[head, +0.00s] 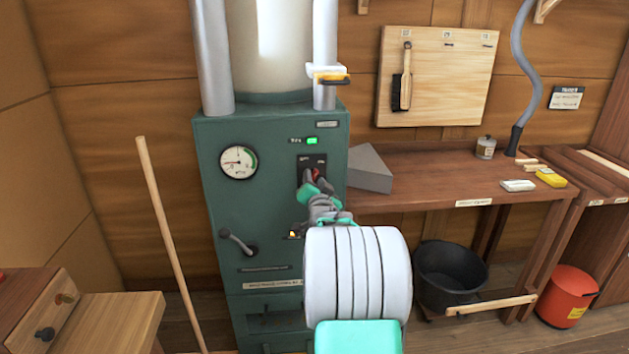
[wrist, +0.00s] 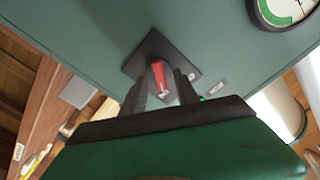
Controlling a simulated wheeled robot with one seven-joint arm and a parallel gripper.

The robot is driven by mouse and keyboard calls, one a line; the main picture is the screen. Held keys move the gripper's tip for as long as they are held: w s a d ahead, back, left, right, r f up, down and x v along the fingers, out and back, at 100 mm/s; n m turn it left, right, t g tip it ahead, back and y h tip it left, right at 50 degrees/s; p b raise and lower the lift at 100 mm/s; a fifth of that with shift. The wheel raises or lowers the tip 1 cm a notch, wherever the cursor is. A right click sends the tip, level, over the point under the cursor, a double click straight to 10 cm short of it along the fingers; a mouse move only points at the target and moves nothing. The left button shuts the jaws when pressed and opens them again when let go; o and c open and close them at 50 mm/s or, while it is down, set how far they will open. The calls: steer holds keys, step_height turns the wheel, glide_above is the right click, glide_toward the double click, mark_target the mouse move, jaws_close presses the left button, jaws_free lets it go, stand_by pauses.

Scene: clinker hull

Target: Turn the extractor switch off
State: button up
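The extractor switch is a red-faced knob (wrist: 158,78) on a dark square plate (wrist: 150,54) on the front of the green cabinet (head: 222,205). In the head view the plate (head: 304,160) is partly covered by my gripper (head: 312,184), and only a bit of red shows. In the wrist view my gripper (wrist: 162,92) has its two fingers apart, one on each side of the knob. Whether they touch it is not clear. A green lamp (head: 312,140) is lit above the plate.
A round gauge (head: 238,162) and a crank handle (head: 237,242) are on the cabinet's left side. A grey wedge block (head: 370,172) sits on the bench (head: 430,185) just right of it. A wooden pole (head: 165,230) leans at left. A black bucket (head: 450,272) stands under the bench.

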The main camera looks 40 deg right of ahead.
steer(key=shift+c, duration=0.6)
jaws_close()
steer(key=shift+b, duration=0.4)
steer(key=shift+w+a+n+b, duration=0.1)
steer(key=shift+n+b, duration=2.9)
steer(key=shift+b, duration=0.65)
steer(key=shift+a+n+b, duration=0.1)
steer(key=shift+n+b, duration=2.9)
steer(key=shift+b, duration=0.65)
steer(key=shift+r, duration=0.1)
